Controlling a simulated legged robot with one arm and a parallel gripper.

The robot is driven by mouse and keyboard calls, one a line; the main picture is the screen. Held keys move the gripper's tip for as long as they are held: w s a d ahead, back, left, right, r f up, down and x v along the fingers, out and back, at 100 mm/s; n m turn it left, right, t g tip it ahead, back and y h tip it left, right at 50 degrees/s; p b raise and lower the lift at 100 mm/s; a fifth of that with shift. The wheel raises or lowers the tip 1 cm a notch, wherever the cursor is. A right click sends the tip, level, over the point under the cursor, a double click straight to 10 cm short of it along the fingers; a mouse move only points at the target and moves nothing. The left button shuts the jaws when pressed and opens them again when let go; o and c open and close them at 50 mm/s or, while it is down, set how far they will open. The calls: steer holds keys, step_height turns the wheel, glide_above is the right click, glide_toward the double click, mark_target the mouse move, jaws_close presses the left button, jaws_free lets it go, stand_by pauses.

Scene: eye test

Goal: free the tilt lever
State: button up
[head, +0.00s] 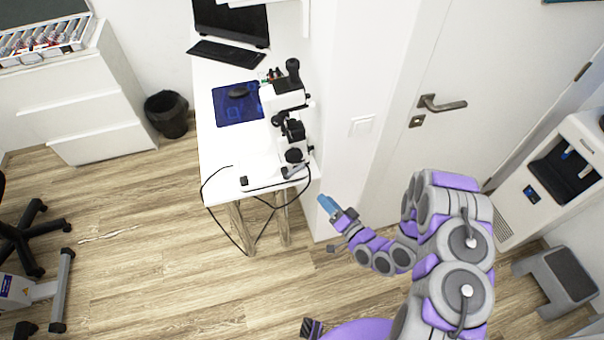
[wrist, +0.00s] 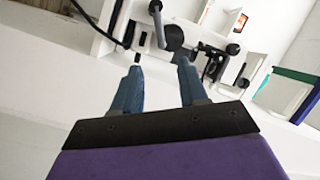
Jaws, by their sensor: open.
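A white and black microscope-like instrument (head: 283,97) stands at the near right end of the white desk. It also shows beyond my fingers in the wrist view, with a black round knob (wrist: 173,37) and a thin dark rod with a rounded end (wrist: 157,22). I cannot tell which part is the tilt lever. A short grey bar (head: 296,172) sits low at the instrument's front in the head view. My gripper (head: 327,204) is open, right of the desk's near corner and apart from the instrument. Its two blue fingers (wrist: 159,82) have nothing between them.
The white desk (head: 217,160) also holds a keyboard (head: 228,55) and a blue mat (head: 238,104) with a mouse. Black cables (head: 238,243) hang off its front edge. A white wall and door (head: 430,60) stand behind my arm.

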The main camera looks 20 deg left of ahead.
steer(key=b+x, duration=0.1)
steer(key=x, duration=1.3)
steer(key=shift+b, duration=0.4)
steer(key=shift+a+f, duration=0.1)
jaws_close()
